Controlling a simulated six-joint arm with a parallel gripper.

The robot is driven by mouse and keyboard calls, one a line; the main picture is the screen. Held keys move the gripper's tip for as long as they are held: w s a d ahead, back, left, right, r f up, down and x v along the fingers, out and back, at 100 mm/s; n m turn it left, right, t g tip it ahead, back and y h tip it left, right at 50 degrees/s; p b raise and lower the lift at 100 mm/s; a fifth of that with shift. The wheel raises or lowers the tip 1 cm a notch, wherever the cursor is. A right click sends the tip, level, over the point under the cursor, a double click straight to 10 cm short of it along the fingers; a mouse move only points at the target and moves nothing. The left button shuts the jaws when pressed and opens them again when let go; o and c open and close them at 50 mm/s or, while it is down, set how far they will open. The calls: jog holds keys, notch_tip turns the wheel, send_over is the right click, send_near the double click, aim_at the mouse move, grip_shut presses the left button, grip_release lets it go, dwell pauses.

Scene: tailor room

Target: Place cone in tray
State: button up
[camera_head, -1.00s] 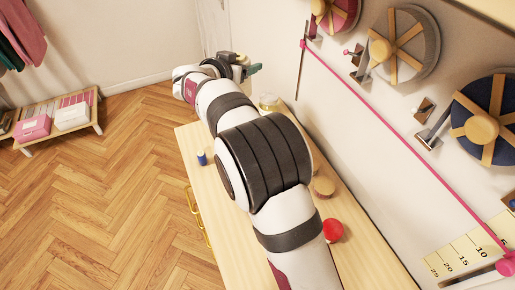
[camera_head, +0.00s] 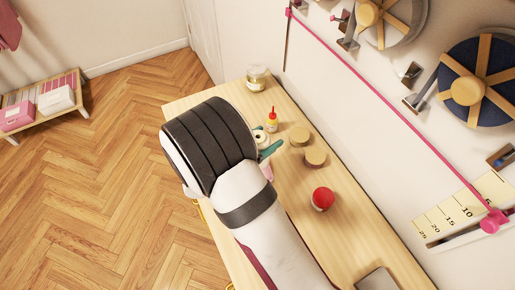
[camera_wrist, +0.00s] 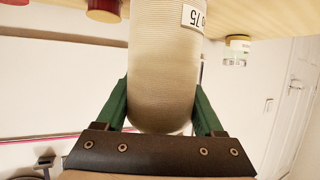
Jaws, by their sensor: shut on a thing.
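The cone, a beige wound thread cone (camera_wrist: 165,65) with a white label reading 75, fills the middle of the wrist view. My gripper (camera_wrist: 161,100) is shut on it, with a green finger pressed on each side. In the head view my arm hides the cone and most of the gripper; only a teal-green part of a finger (camera_head: 270,150) shows beside the arm, over the table. I cannot make out a tray for certain; a grey-brown flat object (camera_head: 377,280) is cut off at the bottom edge of the head view.
On the wooden table (camera_head: 340,240) stand a glass jar (camera_head: 256,78), a yellow bottle with red cap (camera_head: 272,121), two wooden-topped round items (camera_head: 315,157) and a red round item (camera_head: 322,198). The wall with hanging reels (camera_head: 484,82) runs along the right. Table between the red item and grey-brown object is clear.

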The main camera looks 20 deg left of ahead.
jog(key=f, duration=0.1)
jog(key=a+f, duration=0.1)
jog(key=f, duration=0.3)
jog(key=shift+a, duration=0.4)
jog(key=shift+f, duration=0.15)
jog(key=o, duration=1.5)
jog(key=shift+o, duration=0.2)
jog(key=shift+s+a+r, duration=0.15)
jog(key=shift+s+r, duration=0.1)
jog(key=shift+r, duration=0.05)
jog(key=v, duration=1.1)
jog(key=shift+s, duration=0.15)
